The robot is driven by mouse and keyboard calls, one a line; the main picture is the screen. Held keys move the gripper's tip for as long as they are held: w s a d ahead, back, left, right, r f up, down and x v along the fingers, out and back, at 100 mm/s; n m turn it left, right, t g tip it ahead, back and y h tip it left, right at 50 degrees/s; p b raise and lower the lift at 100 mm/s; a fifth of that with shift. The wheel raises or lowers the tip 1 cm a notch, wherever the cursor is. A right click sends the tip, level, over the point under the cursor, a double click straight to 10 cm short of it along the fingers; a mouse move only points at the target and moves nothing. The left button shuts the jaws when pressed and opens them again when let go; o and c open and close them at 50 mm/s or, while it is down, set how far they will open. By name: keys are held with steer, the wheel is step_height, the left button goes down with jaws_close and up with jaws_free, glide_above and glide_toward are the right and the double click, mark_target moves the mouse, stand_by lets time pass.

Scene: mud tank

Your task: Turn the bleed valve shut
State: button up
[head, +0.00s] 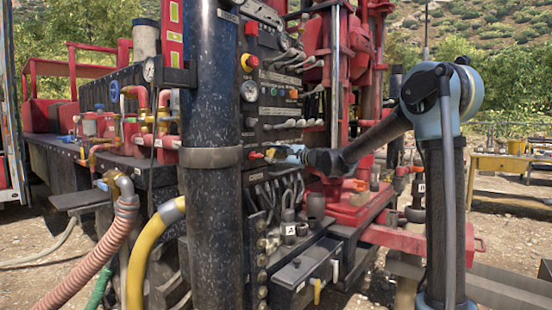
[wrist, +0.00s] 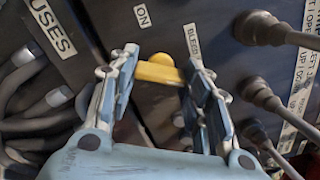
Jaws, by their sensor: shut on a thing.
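The bleed valve's yellow handle (wrist: 157,72) sits on the dark panel in the wrist view, beside a white label (wrist: 193,46) that seems to read BLEED. My gripper (wrist: 163,64) has its two blue-grey fingers on either side of the handle, shut on it. The handle lies crosswise between the fingers, and its ends are partly hidden by them. In the head view my gripper (head: 284,153) reaches in from the right to the lower part of the control panel. The handle is too small there to make out clearly.
An ON label (wrist: 143,16) and a FUSES label (wrist: 50,28) are on the panel. Dark levers (wrist: 265,95) stand close to the right of my gripper, and grey hoses (wrist: 35,110) to the left. In the head view a thick dark column (head: 208,220) stands left of the panel.

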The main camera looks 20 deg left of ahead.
steer(key=n, duration=0.6)
steer(key=shift+s+f+n, duration=0.1)
steer(key=shift+n, duration=0.2)
stand_by(0.4)
steer(key=o, duration=1.1)
steer(key=shift+c, duration=0.2)
steer(key=shift+d, duration=0.1)
steer(key=v, duration=1.1)
steer(key=shift+d, duration=0.4)
steer(key=shift+s+f, duration=0.1)
